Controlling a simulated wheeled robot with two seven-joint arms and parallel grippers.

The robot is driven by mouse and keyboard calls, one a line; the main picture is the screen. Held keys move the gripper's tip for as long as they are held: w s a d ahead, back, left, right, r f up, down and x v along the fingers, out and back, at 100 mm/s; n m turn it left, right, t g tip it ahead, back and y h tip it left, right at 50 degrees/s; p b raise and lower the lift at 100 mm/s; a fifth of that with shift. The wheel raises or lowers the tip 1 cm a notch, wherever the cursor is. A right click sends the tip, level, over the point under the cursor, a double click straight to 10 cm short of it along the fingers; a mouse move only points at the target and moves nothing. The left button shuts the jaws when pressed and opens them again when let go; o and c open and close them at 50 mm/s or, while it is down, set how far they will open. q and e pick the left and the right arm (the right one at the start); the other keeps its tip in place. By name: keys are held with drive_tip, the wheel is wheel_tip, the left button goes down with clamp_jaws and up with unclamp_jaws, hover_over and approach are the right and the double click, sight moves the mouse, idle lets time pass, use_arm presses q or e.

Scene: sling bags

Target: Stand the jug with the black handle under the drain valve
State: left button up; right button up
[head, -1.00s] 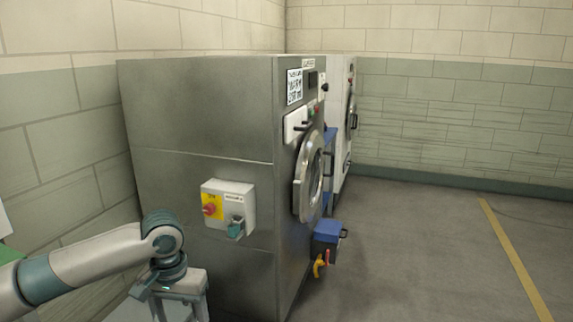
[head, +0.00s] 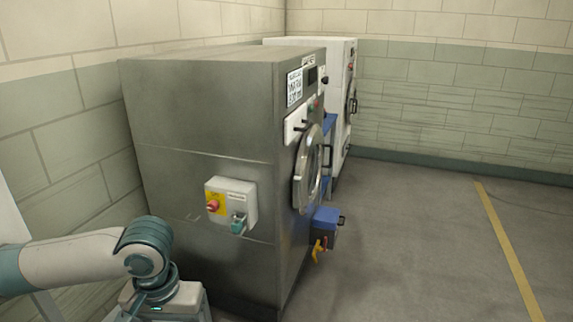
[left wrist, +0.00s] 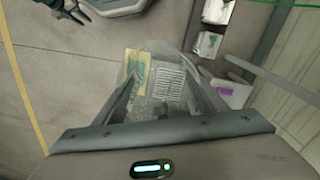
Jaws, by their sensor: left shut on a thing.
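The drain valve, with a yellow lever (head: 318,254), sticks out low on the front of the steel washing machine (head: 205,130), below a blue-topped box (head: 326,218). My left gripper is low at the left of the head view, its fingers hidden there behind my wrist. In the left wrist view my left gripper (left wrist: 165,92) is shut on a clear, see-through jug (left wrist: 160,58). The jug's black handle is not clearly seen between the fingers. The jug is well apart from the valve. A dark jaw-like shape at the wrist view's top left may be my right gripper (left wrist: 66,9).
A switch box (head: 230,205) with a red knob projects from the machine's near side. A white machine (head: 340,85) stands behind. Open grey floor (head: 420,250) lies to the right, with a yellow line (head: 507,250). A block wall (head: 60,140) is at the left.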

use_arm(q)
drive_tip(key=s+f, duration=0.4)
drive_tip(key=f, duration=1.1)
